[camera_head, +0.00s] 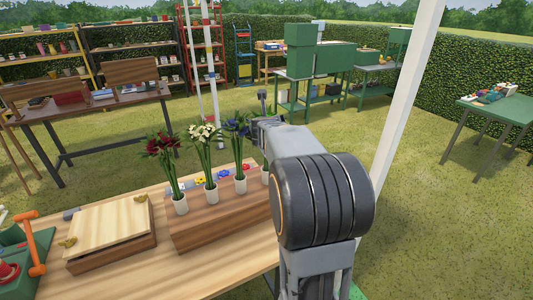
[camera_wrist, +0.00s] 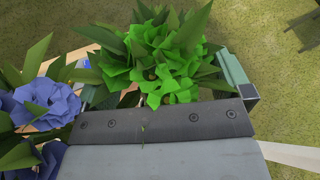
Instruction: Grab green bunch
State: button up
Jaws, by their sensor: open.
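The green bunch (camera_wrist: 165,55), with bright green petals and darker leaves, fills the upper middle of the wrist view. My gripper (camera_wrist: 162,80) is open, with its green-grey right finger to the right of the bunch and its left side partly covered by leaves. The bunch lies between the fingers as seen from the wrist; I cannot tell how deep. In the head view my gripper (camera_head: 265,122) is above the right end of the flower row, mostly behind my arm. My arm hides the green flowers there; a white vase (camera_head: 265,176) partly shows below.
Blue flowers (camera_wrist: 45,105) crowd the left of the gripper. In the head view, red (camera_head: 162,145), white (camera_head: 203,132) and blue (camera_head: 237,127) bunches stand in white vases on a wooden stand (camera_head: 215,235). A wooden box (camera_head: 110,230) lies left.

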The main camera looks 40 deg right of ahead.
jog(key=shift+w+d+f, duration=0.1)
jog(key=shift+w+d, duration=0.05)
jog(key=shift+w, duration=0.05)
jog(key=c, duration=1.2)
jog(key=shift+c, duration=0.5)
